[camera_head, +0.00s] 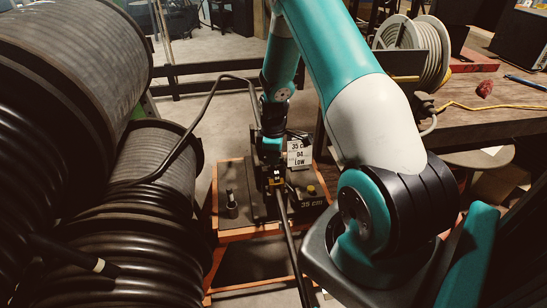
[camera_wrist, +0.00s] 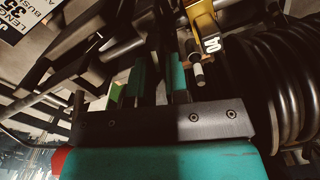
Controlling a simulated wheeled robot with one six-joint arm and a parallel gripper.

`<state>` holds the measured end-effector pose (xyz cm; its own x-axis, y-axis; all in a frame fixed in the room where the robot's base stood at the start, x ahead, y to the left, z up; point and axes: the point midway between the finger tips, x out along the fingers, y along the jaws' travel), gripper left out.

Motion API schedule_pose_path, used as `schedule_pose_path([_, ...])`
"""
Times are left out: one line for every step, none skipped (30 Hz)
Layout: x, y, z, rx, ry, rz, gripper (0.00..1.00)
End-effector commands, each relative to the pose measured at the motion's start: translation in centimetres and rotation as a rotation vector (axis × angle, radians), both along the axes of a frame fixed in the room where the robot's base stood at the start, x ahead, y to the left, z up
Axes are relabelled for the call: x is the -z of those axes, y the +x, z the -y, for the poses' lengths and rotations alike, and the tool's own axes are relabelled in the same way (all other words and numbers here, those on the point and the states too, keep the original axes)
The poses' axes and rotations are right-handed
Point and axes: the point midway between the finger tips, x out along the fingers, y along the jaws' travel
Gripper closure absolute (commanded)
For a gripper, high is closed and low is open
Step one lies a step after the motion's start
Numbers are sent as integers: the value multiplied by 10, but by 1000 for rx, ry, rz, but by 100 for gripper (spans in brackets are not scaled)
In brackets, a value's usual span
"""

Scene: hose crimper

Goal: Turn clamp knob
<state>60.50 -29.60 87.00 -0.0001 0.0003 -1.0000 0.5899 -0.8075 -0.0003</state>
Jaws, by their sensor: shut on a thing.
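My gripper (camera_head: 272,158) reaches down to the top of the crimper. In the wrist view, my gripper (camera_wrist: 157,78) has its green and teal fingers on either side of a dark part, which looks like the clamp knob (camera_wrist: 157,50). It is shut on that part, whose shape is mostly hidden in shadow. A gold bracket (camera_wrist: 205,22) and a white-ended rod (camera_wrist: 197,72) are just right of the fingers. A black hose (camera_head: 291,245) runs from the crimper toward the front.
Large black hose reels (camera_head: 70,80) fill the left side. A sign (camera_head: 299,153) stands behind the crimper's right side, and a dark upright piece (camera_head: 231,203) is on the cart's left. A wooden bench (camera_head: 480,115) with a cable reel (camera_head: 420,50) is at the right.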

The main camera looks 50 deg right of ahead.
Motion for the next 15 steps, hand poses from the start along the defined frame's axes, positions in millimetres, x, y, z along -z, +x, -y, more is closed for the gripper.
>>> schedule_pose_path([1,0,0,41,1,-1,100])
schedule_pose_path([1,0,0,70,1,-1,100])
schedule_pose_path([1,0,0,108,0,-1,100])
schedule_pose_path([1,0,0,137,0,-1,100])
schedule_pose_path([0,0,0,166,0,-1,100])
schedule_pose_path([0,0,0,203,0,-1,100])
schedule_pose_path([0,0,0,232,1,-1,100])
schedule_pose_path([0,0,0,261,1,-1,100])
schedule_pose_path([0,0,0,298,1,-1,100])
schedule_pose_path([0,0,0,327,1,-1,100])
schedule_pose_path([0,0,0,356,1,-1,100])
schedule_pose_path([0,0,0,393,1,-1,100])
schedule_pose_path([0,0,0,422,1,-1,100])
schedule_pose_path([0,0,0,451,0,0,100])
schedule_pose_path([0,0,0,488,0,0,100])
